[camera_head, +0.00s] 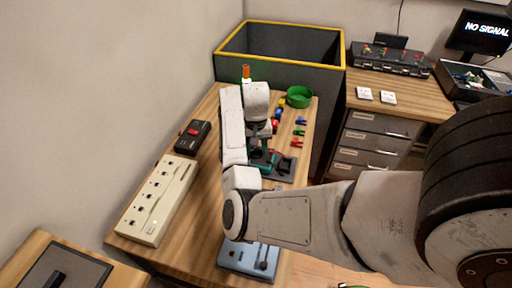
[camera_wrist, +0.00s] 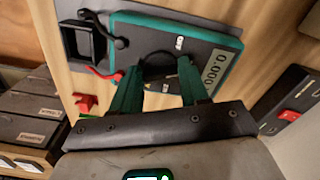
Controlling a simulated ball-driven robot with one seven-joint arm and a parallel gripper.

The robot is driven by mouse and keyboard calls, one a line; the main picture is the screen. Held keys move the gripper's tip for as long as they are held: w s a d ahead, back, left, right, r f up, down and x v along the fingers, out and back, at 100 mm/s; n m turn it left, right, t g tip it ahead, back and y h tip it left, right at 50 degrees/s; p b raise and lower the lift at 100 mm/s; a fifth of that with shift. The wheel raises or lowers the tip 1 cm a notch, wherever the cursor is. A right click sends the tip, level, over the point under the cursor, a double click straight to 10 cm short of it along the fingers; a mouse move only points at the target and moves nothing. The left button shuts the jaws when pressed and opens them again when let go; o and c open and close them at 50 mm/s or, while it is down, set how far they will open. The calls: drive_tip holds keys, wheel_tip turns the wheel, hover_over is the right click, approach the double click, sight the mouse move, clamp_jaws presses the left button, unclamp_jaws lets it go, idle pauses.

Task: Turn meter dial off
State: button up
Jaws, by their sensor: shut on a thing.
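The meter (camera_wrist: 222,58) lies face up on the wooden bench, a grey panel with a teal border and a small display that seems to read 0.000. Its round black dial (camera_wrist: 158,58) shows between the tips of my gripper (camera_wrist: 160,78). My gripper's teal fingers are shut on the dial, one on each side. Black and red leads run at the meter's left, beside a black square part. In the head view my gripper (camera_head: 262,160) is low over the bench and my arm hides much of the meter (camera_head: 284,168).
A green bowl (camera_head: 299,97) and several small coloured pieces lie beyond the meter. A black box with a red button (camera_head: 193,137), a beige strip box (camera_head: 156,198) and a blue-grey box (camera_head: 249,258) also stand on the bench. A yellow-rimmed bin (camera_head: 300,72) stands behind.

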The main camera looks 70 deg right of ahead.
drive_tip(key=c, duration=0.3)
drive_tip(key=shift+c, duration=0.2)
drive_tip(key=shift+r, duration=0.1)
drive_tip(key=n+p, duration=0.2)
drive_tip(key=p, duration=0.1)
drive_tip(key=shift+r, duration=0.2)
drive_tip(key=n+p, duration=0.3)
drive_tip(key=shift+s+d+f+p, duration=0.1)
drive_tip(key=shift+p, duration=0.2)
drive_tip(key=shift+f+n+p, duration=0.1)
drive_tip(key=shift+n+p, duration=0.9)
drive_tip(key=shift+n, duration=0.8)
drive_tip(key=o, duration=1.1)
drive_tip(key=shift+f, duration=0.1)
drive_tip(key=shift+c, duration=0.2)
